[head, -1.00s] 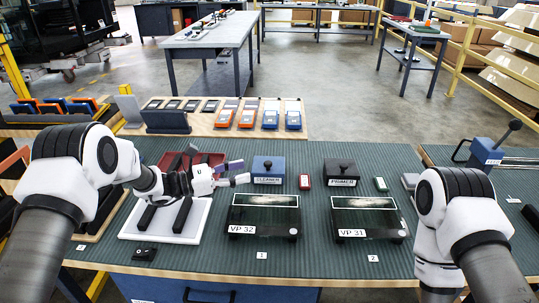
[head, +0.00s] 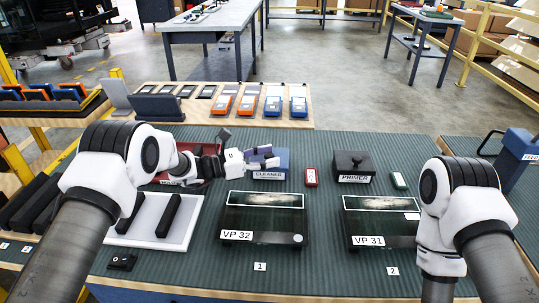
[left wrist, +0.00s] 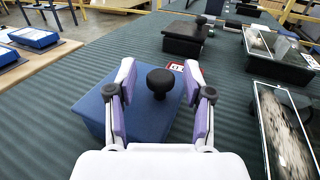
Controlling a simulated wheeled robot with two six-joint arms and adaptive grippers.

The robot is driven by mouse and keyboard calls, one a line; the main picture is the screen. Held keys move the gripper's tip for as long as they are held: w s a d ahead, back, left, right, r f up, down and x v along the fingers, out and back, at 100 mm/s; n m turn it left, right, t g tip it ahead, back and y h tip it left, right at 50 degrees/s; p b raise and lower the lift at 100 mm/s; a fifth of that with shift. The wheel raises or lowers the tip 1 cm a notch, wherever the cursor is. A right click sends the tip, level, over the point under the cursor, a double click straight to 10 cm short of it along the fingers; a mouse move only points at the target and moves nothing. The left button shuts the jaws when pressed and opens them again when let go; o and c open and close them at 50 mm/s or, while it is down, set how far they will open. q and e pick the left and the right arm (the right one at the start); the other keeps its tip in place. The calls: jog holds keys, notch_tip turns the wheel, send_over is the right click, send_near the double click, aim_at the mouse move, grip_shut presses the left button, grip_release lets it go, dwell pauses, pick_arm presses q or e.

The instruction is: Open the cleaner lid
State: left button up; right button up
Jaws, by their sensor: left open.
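The blue cleaner box (head: 283,173) stands on the green ribbed mat behind the VP 32 unit, with its CLEANER label facing me. In the left wrist view the box (left wrist: 90,115) has a round black lid knob (left wrist: 160,80) on top. The lid looks closed. My left gripper (head: 268,157) is open over the box in the head view. In the left wrist view its two purple-padded fingers (left wrist: 160,102) stand on either side of the knob, apart from it. My right arm is in the head view at the right, but its gripper fingers are not visible.
The VP 32 unit (head: 262,219) and VP 31 unit (head: 377,225) lie in front. A white tray (head: 181,241) with black bars is at left.

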pick_arm(q)
jog(key=shift+w+d, duration=0.15)
jog(key=shift+d, duration=0.15)
grip_shut()
jog(key=shift+r, duration=0.2)
jog(key=shift+w+r+n+g+y+p, duration=0.15)
jog(key=shift+w+r+n+y+p, duration=0.1)
jog(key=shift+r+n+p, duration=0.35)
jog(key=shift+w+r+n+g+y+p, duration=0.15)
jog(key=shift+w+r+n+y+p, duration=0.2)
jog(key=shift+n, duration=0.45)
jog(key=shift+w+r+n+p, duration=0.4)
jog(key=shift+r+n+p, duration=0.1)
jog(key=shift+n, duration=0.3)
jog(key=shift+w+r+n+g+y+p, duration=0.35)
jog(key=shift+w+n+g, duration=0.2)
jog(key=shift+n, duration=0.25)
